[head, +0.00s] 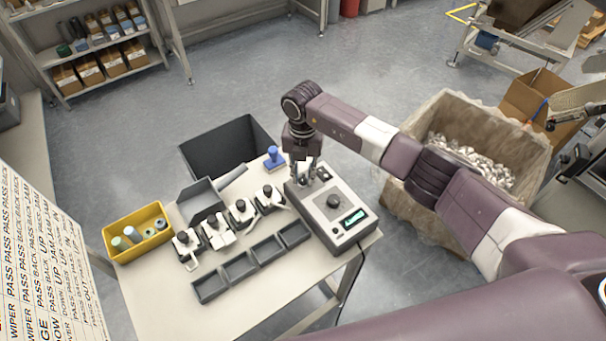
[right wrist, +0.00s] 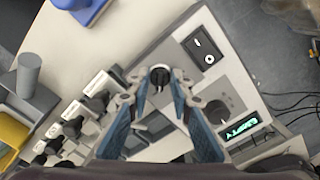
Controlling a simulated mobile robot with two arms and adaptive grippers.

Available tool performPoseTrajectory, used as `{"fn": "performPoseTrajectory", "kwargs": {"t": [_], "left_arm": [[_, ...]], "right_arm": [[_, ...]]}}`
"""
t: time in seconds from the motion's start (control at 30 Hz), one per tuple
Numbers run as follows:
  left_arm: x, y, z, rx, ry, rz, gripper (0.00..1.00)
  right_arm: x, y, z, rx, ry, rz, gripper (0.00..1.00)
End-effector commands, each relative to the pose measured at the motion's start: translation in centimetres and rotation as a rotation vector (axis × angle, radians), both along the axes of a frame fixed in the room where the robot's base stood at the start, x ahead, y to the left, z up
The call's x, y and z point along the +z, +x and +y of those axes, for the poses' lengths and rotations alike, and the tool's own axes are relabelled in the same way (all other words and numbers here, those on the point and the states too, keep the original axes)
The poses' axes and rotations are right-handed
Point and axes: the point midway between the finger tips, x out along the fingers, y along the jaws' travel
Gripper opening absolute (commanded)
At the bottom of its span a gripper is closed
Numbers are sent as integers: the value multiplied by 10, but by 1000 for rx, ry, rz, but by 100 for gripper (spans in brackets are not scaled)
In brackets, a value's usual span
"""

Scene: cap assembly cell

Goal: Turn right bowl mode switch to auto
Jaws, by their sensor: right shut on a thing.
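A light grey control box (head: 345,225) stands at the right end of the table. It carries a dark dial (head: 333,202), a green-lit display (head: 355,217) and a black rocker switch (head: 324,173). My right gripper (head: 304,179) reaches down over the box's far left corner. In the right wrist view, the fingertips are shut on a small black rotary knob (right wrist: 160,76) on the box's panel. The rocker switch (right wrist: 203,50) and the display (right wrist: 241,128) show beside it. The knob's setting and labels are too small to read. My left gripper is not in view.
Several small clamp-like units (head: 242,212) stand in a row left of the box, with dark grey trays (head: 239,266) before them. A yellow bin (head: 137,232) is at the table's left. A blue stamp-like object (head: 274,158) stands near the gripper. A large crate (head: 425,205) stands right.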

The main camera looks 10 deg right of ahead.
Motion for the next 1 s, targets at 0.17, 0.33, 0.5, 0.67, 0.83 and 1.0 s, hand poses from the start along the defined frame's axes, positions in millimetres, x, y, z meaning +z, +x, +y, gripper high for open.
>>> {"fn": "performPoseTrajectory", "kwargs": {"t": [0.17, 0.33, 0.5, 0.67, 0.83, 1.0], "left_arm": [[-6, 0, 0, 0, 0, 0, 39], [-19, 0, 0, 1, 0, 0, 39], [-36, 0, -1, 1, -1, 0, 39], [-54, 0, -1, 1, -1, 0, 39], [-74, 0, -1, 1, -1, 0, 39], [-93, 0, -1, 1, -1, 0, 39]], "right_arm": [[-1, 0, 0, 39, 1, 0, 0], [-3, 1, -1, 128, -1, -2, 0], [-4, 1, 0, 268, -1, -3, 0], [-4, 1, 0, 420, -1, -4, 0], [-5, 1, -1, 580, -2, -3, 0], [-5, 1, 0, 743, -2, -4, 0]]}}
